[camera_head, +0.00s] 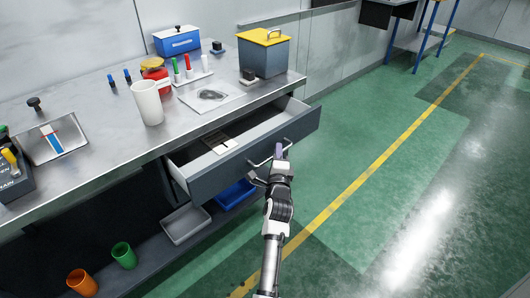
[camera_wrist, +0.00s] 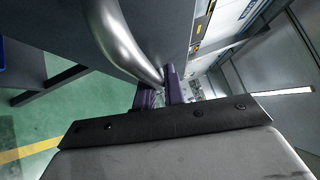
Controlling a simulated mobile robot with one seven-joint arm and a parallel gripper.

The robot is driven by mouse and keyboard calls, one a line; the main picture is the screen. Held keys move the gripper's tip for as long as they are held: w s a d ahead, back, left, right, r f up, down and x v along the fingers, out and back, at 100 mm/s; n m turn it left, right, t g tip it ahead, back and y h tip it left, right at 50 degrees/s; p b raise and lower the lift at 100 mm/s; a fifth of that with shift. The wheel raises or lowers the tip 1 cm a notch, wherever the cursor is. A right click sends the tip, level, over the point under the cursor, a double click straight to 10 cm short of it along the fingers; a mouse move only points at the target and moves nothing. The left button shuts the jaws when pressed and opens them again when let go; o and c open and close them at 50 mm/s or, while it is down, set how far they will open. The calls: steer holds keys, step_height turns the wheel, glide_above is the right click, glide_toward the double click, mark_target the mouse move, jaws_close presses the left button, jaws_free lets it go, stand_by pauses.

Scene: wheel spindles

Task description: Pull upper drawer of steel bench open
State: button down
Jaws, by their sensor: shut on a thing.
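The steel bench (camera_head: 108,184) runs along the left of the head view. Its upper drawer (camera_head: 250,158) stands pulled well out, and a few flat items (camera_head: 219,143) show inside. The drawer has a grey front with a metal bar handle (camera_head: 262,161). My gripper (camera_head: 277,154) is at the right part of this handle, in front of the drawer face, and is shut on it. In the wrist view the handle (camera_wrist: 125,45) passes large and curved up to the purple fingers (camera_wrist: 160,92). The exact finger contact is partly hidden.
On the bench top stand a white cup (camera_head: 148,103), a grey box with a yellow lid (camera_head: 264,52), a blue box (camera_head: 177,40) and a steel tray (camera_head: 52,140). Below are a grey tray (camera_head: 185,223), a blue bin (camera_head: 235,194) and cups. The green floor at right is clear.

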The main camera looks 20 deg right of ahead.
steer(key=s+d+b, duration=0.2)
steer(key=s, duration=0.4)
steer(key=s+d+b, duration=0.2)
steer(key=s+b, duration=0.1)
steer(key=s, duration=0.3)
steer(key=shift+s+d, duration=0.3)
steer(key=shift+s, duration=0.1)
steer(key=c, duration=1.5)
jaws_free()
steer(key=shift+s, duration=0.1)
